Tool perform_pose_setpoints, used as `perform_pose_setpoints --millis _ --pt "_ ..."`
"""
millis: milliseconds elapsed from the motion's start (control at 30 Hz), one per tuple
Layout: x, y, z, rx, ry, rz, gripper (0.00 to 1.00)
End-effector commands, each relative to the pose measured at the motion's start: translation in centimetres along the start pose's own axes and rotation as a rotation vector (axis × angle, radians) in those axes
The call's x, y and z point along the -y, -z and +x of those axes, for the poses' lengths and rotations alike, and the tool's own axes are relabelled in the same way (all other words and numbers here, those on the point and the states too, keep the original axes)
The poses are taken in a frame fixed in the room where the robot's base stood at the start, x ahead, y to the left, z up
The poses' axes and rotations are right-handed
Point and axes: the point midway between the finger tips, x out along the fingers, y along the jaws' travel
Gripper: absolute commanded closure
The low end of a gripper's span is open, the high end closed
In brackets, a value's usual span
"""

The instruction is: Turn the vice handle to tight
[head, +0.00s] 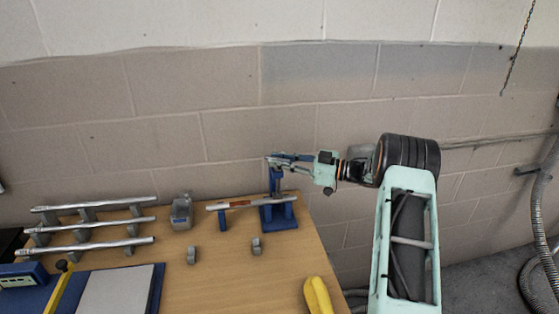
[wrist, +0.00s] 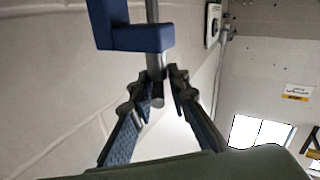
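The blue vice (head: 283,221) stands at the back right of the wooden workbench, with its blue post rising from the base. A silver tube (head: 225,206) with a brown band lies level across it. My gripper (head: 277,159) reaches in from the right at the top of the post. In the wrist view, the grey vice handle (wrist: 157,92) comes down from a blue block (wrist: 136,37) and its end lies between my fingertips (wrist: 159,82). The fingers lean in close on both sides and look shut on it. The exact contact is hard to see.
Several silver tubes (head: 98,226) lie on a rack at the left of the bench (head: 215,270). A grey block (head: 181,211) and small grey supports (head: 256,246) stand near the vice. A yellow object (head: 317,296) lies at the front right edge. A block wall (head: 160,130) rises behind.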

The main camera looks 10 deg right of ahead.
Motion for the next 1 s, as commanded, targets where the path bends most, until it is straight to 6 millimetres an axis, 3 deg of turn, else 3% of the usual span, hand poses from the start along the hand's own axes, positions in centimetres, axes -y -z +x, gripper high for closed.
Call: perform_pose_setpoints --millis 1000 --pt "-0.62 0.33 -0.12 -0.032 0.150 -0.008 1.00"
